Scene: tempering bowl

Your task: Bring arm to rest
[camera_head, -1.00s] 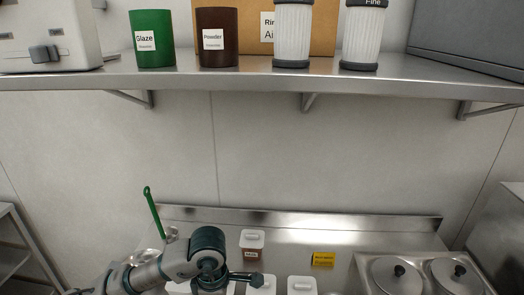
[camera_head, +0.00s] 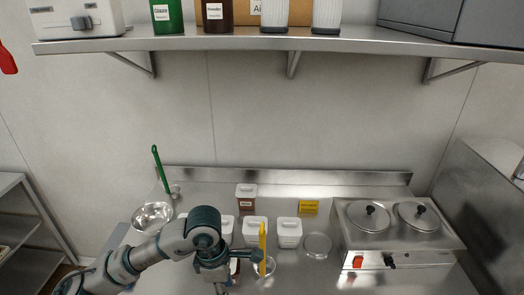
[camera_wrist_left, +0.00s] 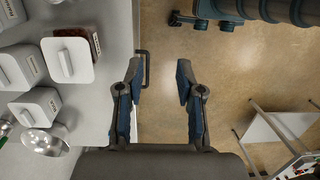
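My left arm (camera_head: 190,240) comes in from the left in the head view and bends down over the front of the counter. Its fingers are not clear there. In the left wrist view, my left gripper (camera_wrist_left: 158,75) is open and empty, its two fingers apart above the brown floor, just beside the counter edge. My right gripper is not in view. A steel bowl (camera_head: 140,222) stands at the counter's left, with a green-handled tool (camera_head: 159,168) leaning up near it. A yellow-handled tool (camera_head: 262,242) stands upright close to the arm's right side.
White-lidded containers (camera_head: 289,232) stand mid-counter; several also show in the left wrist view (camera_wrist_left: 68,60). A two-lidded warmer (camera_head: 400,235) is at the right. A shelf (camera_head: 210,44) crosses above. Floor beside the counter is clear below the gripper.

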